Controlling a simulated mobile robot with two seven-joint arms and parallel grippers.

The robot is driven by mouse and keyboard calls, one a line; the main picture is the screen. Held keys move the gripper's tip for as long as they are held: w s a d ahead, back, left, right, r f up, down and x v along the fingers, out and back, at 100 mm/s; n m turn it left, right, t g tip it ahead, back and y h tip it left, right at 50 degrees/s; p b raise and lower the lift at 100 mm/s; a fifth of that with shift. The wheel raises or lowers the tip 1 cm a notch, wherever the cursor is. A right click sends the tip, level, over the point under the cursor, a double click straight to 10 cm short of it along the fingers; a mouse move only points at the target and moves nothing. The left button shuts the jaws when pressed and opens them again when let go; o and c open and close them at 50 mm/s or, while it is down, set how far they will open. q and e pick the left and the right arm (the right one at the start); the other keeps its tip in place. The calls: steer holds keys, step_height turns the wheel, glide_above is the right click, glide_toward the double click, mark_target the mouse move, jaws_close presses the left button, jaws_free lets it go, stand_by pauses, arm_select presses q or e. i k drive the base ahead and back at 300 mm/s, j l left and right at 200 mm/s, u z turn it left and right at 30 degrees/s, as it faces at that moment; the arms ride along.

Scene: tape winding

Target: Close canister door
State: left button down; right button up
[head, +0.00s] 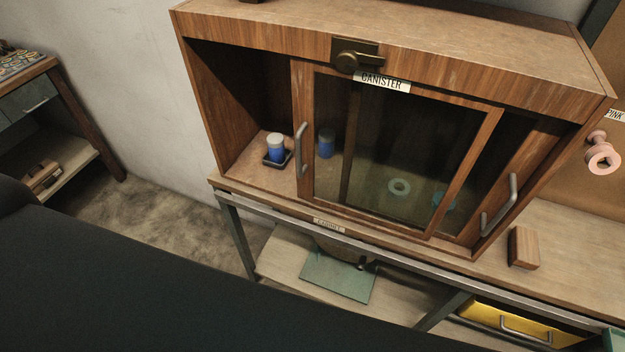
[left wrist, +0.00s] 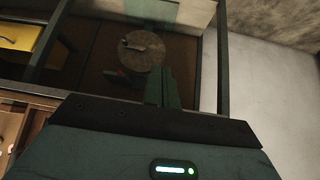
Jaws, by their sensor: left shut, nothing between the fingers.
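The wooden cabinet (head: 230,25) labelled CANISTER (head: 382,82) stands on a bench in the head view. Its framed glass door (head: 303,95) has a grey vertical handle (head: 301,150) on its left edge. The left part of the cabinet front is open. A blue and white canister (head: 276,147) stands there in a small dark holder. A second framed door with a grey handle (head: 498,206) is at the right. My left gripper (left wrist: 164,85) shows in the left wrist view, shut and empty, with the under-bench area behind it. Neither gripper shows in the head view.
A blue object (head: 326,143) and pale rings (head: 399,187) are seen through the glass. A wooden block (head: 523,247) lies on the bench at right. A yellow drawer (head: 505,323) and a green panel (head: 338,276) are below. A side shelf (head: 60,170) stands at far left.

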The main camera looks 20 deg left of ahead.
mark_target(303, 72)
steer(key=l+u, duration=0.5)
steer(key=l, duration=0.8)
